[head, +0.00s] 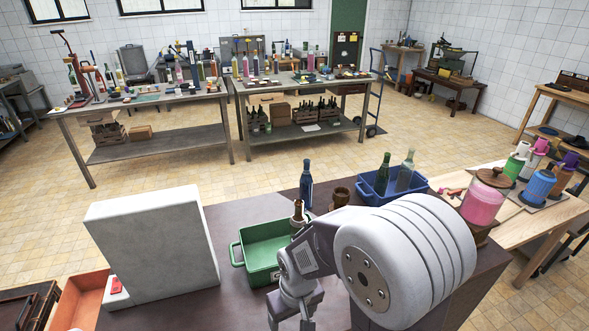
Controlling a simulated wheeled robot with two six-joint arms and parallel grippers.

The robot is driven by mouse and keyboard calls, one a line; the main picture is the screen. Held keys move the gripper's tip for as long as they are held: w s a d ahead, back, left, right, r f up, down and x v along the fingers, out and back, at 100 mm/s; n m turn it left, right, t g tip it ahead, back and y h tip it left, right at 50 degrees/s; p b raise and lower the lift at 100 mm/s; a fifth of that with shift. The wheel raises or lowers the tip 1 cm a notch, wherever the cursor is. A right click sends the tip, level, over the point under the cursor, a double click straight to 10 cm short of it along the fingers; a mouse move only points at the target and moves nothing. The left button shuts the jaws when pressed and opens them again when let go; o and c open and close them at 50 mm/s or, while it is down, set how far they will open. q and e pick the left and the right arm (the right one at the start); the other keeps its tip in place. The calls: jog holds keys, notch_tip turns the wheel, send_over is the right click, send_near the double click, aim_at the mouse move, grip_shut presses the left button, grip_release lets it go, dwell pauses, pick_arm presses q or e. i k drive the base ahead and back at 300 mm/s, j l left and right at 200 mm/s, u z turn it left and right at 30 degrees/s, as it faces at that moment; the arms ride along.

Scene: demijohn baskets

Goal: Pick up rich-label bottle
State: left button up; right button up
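Several bottles stand on the dark table, and I cannot tell which one has the rich label. A dark blue bottle (306,187) stands upright behind the green crate (262,262). A brown bottle (298,214) shows at the crate's right end, its lower part hidden by my arm. A dark green bottle (382,176) and a paler green bottle (405,172) stand in the blue crate (371,197). My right gripper (292,318) is low in front of the green crate, cut off by the bottom edge; its opening is unclear. My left gripper is not in view.
A large white block (152,248) stands at the table's left. A brown jar (341,196) stands between the blue bottle and blue crate. A pink jar (484,200) stands at the right, near a wooden bench (555,222). Workbenches with more bottles stand behind.

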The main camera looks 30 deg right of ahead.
aim_at(306, 182)
jog(key=z, duration=1.1)
